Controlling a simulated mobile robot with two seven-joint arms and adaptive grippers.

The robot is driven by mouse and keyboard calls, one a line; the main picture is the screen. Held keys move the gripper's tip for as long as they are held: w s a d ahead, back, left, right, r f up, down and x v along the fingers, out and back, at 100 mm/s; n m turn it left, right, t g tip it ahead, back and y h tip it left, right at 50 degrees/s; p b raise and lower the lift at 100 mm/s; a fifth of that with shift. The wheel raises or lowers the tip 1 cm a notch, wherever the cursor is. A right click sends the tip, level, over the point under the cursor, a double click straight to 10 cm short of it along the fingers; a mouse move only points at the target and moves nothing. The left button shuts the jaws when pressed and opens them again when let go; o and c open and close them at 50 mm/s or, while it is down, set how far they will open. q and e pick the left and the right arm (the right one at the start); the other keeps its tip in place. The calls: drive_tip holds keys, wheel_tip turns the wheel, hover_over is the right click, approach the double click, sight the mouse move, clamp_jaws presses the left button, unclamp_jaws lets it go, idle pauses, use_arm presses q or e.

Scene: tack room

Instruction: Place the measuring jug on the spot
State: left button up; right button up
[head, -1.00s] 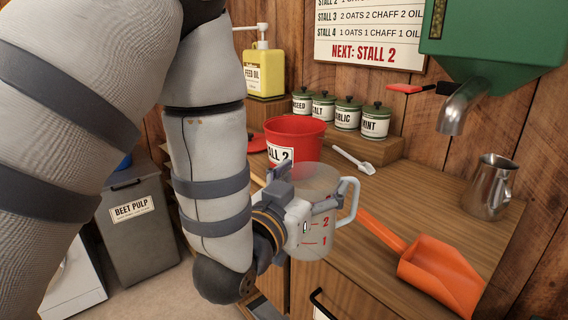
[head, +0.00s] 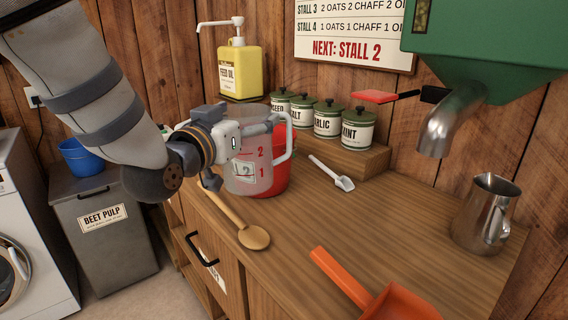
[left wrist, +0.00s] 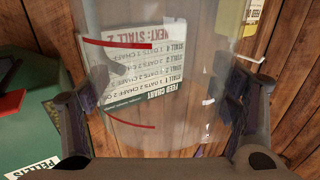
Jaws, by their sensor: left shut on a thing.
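The clear measuring jug (head: 262,178), with red marks and a pale handle, is upright in the head view. My left gripper (head: 243,140) is shut on its side and holds it in front of the red bucket (head: 288,165), which it partly hides. The jug appears to be above the counter, but its base is hard to judge. In the left wrist view the jug's clear wall (left wrist: 160,75) fills the space between the two fingers of my left gripper (left wrist: 160,115). I cannot make out a marked spot on the counter. My right gripper is not in view.
A wooden spoon (head: 252,236), white scoop (head: 333,174) and orange scoop (head: 392,303) lie on the wooden counter (head: 400,220). A metal jug (head: 482,215) stands at right, below and right of the green dispenser's spout (head: 446,128). Several lidded canisters (head: 328,120) stand behind. The counter's middle is clear.

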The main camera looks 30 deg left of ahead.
use_arm(q)
drive_tip(key=w+d+f+b, duration=0.1)
drive_tip(key=w+d+f, duration=0.5)
drive_tip(key=w+f, duration=0.3)
wheel_tip(320, 180, down, 3)
drive_tip(key=shift+w+f+b, duration=0.1)
drive_tip(key=shift+w+b, duration=0.25)
drive_tip(key=shift+w, duration=0.05)
drive_tip(key=o, duration=1.1)
drive_tip(key=shift+f, duration=0.15)
drive_tip(key=o, duration=0.5)
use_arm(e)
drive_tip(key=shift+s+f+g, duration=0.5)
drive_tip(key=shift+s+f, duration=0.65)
